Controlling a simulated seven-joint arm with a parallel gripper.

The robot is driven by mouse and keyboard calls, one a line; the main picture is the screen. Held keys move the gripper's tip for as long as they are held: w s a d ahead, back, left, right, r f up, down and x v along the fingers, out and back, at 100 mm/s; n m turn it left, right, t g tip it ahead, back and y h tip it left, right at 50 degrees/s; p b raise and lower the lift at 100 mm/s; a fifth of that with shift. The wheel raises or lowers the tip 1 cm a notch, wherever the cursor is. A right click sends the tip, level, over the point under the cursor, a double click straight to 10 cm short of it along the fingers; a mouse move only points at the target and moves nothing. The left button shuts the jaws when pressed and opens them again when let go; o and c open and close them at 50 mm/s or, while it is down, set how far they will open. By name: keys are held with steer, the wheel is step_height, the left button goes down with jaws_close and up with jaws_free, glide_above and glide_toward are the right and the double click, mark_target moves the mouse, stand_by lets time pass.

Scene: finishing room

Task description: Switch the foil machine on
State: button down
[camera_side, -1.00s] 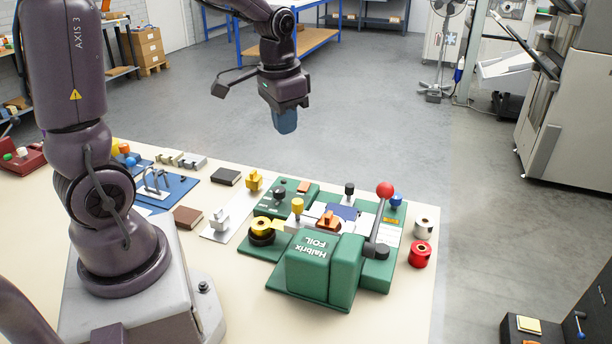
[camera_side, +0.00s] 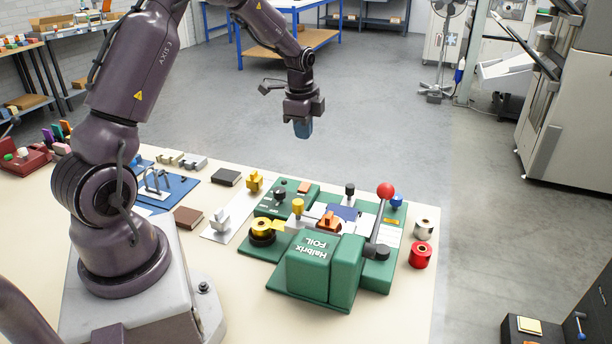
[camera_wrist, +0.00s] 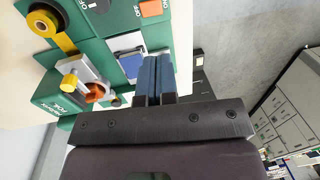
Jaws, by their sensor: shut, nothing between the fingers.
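The green foil machine (camera_side: 320,268), marked "Halbrix FOIL", stands on the cream table; it also shows in the wrist view (camera_wrist: 105,48). On its back panel is a small orange switch (camera_side: 304,187), beside a black knob (camera_side: 279,194). In the wrist view the orange switch (camera_wrist: 151,8) lies at the top edge with partly cut-off lettering next to it. Its setting is too small to tell. My gripper (camera_side: 302,131) is above and behind the machine, clear of it. Its blue fingers (camera_wrist: 153,76) are shut together and empty.
A lever with a red ball (camera_side: 385,190) rises at the machine's right side. A gold foil roll (camera_side: 261,227) is at its left. Red (camera_side: 420,256) and silver (camera_side: 423,229) rolls stand to the right. The air around my gripper is free.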

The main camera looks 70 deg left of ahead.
mark_target(305, 186)
steer(key=f, duration=0.9)
steer(key=w+a+f, duration=0.1)
steer(key=f, duration=0.4)
steer(key=shift+w+a, duration=0.1)
steer(key=shift+f, duration=0.15)
steer(key=shift+s+d+r, duration=0.25)
steer(key=shift+s+d, duration=0.25)
steer(key=shift+d, duration=0.05)
steer(key=shift+r, duration=0.15)
step_height(305, 186, up, 14)
steer(key=w+a, duration=0.1)
stand_by(0.5)
